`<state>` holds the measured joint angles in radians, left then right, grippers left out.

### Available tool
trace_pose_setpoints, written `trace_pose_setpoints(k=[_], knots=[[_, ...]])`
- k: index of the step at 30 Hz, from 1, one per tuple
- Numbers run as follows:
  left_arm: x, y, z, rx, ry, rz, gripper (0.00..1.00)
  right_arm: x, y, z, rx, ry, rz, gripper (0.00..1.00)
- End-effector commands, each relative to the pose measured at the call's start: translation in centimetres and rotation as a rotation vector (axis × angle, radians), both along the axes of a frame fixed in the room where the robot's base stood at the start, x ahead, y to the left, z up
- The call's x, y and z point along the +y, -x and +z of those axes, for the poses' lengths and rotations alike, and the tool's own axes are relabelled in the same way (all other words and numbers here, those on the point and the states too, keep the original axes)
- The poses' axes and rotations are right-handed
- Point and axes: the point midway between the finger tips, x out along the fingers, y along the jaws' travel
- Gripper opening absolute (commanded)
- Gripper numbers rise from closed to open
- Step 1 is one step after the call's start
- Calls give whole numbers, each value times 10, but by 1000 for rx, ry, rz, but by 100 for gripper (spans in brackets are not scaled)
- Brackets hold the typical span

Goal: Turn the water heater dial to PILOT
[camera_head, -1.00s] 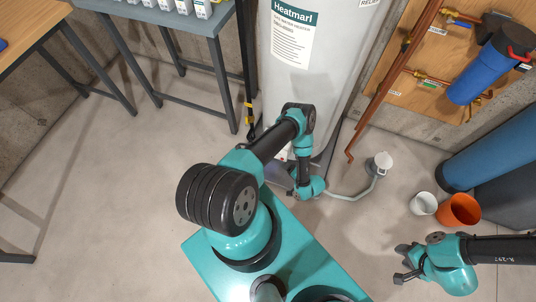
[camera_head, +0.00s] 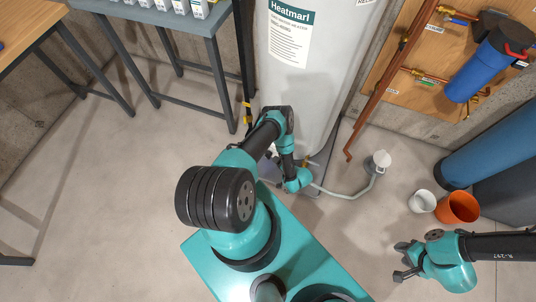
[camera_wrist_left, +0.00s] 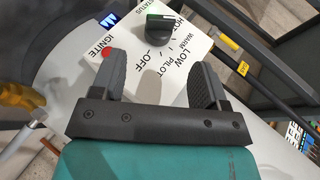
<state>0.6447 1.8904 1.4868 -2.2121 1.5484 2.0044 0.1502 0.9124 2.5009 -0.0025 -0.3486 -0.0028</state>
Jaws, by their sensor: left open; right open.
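The water heater (camera_head: 305,80) is a tall white tank at the top centre of the head view. In the left wrist view its white control panel (camera_wrist_left: 150,52) carries the words HOT, WARM, LOW, PILOT, OFF and IGNITE. The black dial (camera_wrist_left: 160,28) with a green mark sits at the panel's upper part. Which word it points to I cannot tell. My left gripper (camera_wrist_left: 160,84) is open and empty, its fingers over the lower panel, with the dial beyond the fingertips. In the head view my arm largely hides that gripper. My right gripper (camera_head: 402,262) is open and empty above the floor.
A red button (camera_wrist_left: 106,54) is beside IGNITE. A yellow-handled part (camera_wrist_left: 18,95) is at the left wrist view's left edge. A grey pipe (camera_head: 345,193) runs from the heater to a floor drain. White (camera_head: 422,202) and orange (camera_head: 459,208) buckets stand near my right gripper.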

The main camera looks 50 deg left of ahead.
Motion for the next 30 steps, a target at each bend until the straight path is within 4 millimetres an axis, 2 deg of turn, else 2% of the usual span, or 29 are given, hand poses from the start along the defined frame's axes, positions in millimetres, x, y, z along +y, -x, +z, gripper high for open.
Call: trace_pose_setpoints(k=[3, 15, 21, 30], knots=[[19, 1, -10, -1, -1, 4, 68, 0, 0, 0, 0, 0, 0, 43], [74, 2, -42, -1, -2, 2, 68, 0, 0, 0, 0, 0, 0, 43], [87, 2, -49, 0, 0, 0, 68, 0, 0, 0, 0, 0, 0, 43], [88, 2, -49, 0, 0, 0, 68, 0, 0, 0, 0, 0, 0, 43]])
